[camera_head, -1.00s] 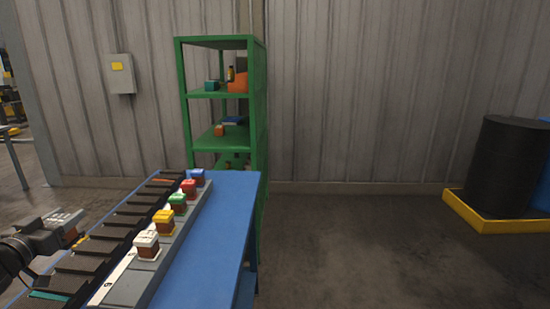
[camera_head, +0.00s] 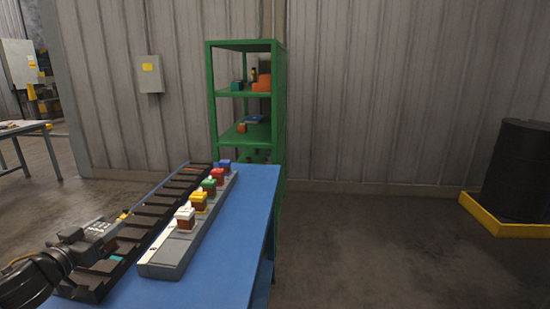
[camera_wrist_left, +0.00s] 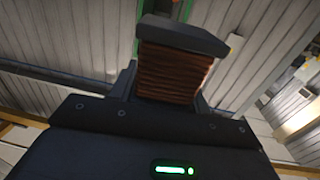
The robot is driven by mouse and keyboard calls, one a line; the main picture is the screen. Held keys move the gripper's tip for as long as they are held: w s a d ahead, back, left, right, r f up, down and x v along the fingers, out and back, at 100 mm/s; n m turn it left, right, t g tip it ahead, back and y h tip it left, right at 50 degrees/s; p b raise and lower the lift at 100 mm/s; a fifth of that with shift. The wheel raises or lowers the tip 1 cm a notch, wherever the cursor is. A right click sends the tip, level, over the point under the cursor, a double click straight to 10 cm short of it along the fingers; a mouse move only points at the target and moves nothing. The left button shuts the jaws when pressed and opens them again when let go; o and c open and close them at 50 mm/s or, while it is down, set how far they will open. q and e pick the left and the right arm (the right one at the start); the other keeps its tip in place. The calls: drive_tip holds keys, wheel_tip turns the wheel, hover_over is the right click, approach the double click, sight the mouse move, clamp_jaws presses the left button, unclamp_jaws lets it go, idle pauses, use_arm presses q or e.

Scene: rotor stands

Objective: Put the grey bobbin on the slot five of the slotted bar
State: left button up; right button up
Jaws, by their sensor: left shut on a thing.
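My left gripper (camera_head: 108,240) is over the near part of the dark slotted rack, left of the grey slotted bar (camera_head: 160,262). In the left wrist view it is shut on the grey bobbin (camera_wrist_left: 180,38), which has a grey end plate and copper-brown winding. The slotted bar lies lengthwise on the blue table. It carries a white-topped bobbin (camera_head: 185,214), then yellow (camera_head: 198,199), green (camera_head: 209,185), red (camera_head: 217,174) and blue (camera_head: 224,165) ones toward the far end. The near end of the bar is bare. My right gripper is not in view.
The dark slotted rack (camera_head: 150,213) runs beside the bar on its left. The blue table (camera_head: 240,215) is clear right of the bar. A green shelf (camera_head: 281,110) stands behind it. A black drum (camera_head: 518,170) on a yellow tray is far right.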

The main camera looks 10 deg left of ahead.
use_arm(q)
drive_tip(key=s+d+f+m+h, duration=0.1)
drive_tip(key=s+d+f+h, duration=0.1)
drive_tip(key=d, duration=0.6)
drive_tip(key=s+d+f+m+g+h, duration=0.1)
drive_tip(key=s+d+f+m+h, duration=0.1)
drive_tip(key=d+f, duration=0.5)
drive_tip(key=s+d+f+m+g+h, duration=0.1)
drive_tip(key=s+d+f+m+h, duration=0.1)
drive_tip(key=d, duration=0.9)
drive_tip(key=shift+s+d+f+h, duration=0.1)
drive_tip(key=shift+s+f+h, duration=0.3)
drive_tip(key=shift+s+f, duration=0.35)
drive_tip(key=shift+s+d+f+h, duration=0.1)
drive_tip(key=shift+s+f+h, duration=0.4)
drive_tip(key=shift+s, duration=0.35)
drive_tip(key=shift+a, duration=0.2)
